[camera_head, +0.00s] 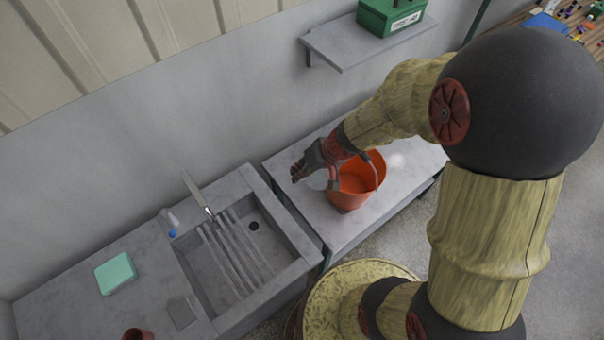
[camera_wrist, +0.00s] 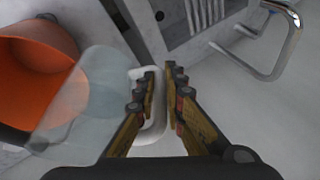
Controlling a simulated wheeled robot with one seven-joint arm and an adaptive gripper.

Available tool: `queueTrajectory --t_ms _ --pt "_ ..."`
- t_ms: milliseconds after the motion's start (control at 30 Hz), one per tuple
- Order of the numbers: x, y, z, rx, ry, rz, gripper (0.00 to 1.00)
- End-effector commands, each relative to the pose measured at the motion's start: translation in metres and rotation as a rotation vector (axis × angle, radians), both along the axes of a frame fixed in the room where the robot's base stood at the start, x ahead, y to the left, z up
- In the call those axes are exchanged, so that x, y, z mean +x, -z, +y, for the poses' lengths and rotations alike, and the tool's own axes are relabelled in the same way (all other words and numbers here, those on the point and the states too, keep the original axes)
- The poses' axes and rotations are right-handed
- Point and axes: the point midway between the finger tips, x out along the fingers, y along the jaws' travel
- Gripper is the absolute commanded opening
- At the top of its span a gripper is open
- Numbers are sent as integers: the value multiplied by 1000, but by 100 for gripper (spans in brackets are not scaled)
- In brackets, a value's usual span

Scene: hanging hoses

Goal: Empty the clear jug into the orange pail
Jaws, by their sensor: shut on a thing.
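The orange pail (camera_head: 352,200) stands on the grey bench right of the sink. It also shows at the left of the wrist view (camera_wrist: 70,38), its inside visible. The clear jug (camera_wrist: 88,95) is see-through and overlaps the pail in the wrist view. In the head view the jug (camera_head: 318,181) shows only faintly beside the pail, below my gripper. My gripper (camera_head: 318,168) is at the pail's left side, above the bench. In the wrist view my gripper (camera_wrist: 163,78) is shut on the jug's pale handle. I cannot tell the jug's exact tilt or what it holds.
A grey sink (camera_head: 235,255) with a tap (camera_head: 197,195) lies left of the pail. A green sponge-like block (camera_head: 116,273), a small blue-capped bottle (camera_head: 172,226) and a reddish cup (camera_head: 137,334) are on its counter. A shelf (camera_head: 345,48) with a green box (camera_head: 391,15) hangs above.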

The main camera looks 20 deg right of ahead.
Motion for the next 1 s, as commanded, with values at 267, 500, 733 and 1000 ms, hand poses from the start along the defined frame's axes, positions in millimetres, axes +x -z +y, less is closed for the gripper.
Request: queueTrajectory --t_ms 267,500,733,1000 --pt "2 -19 -4 170 7 36 0" --pt "3 -31 -7 328 5 78 0" --pt "5 -38 -16 471 6 111 0" --pt "8 -42 -28 639 5 150 0"
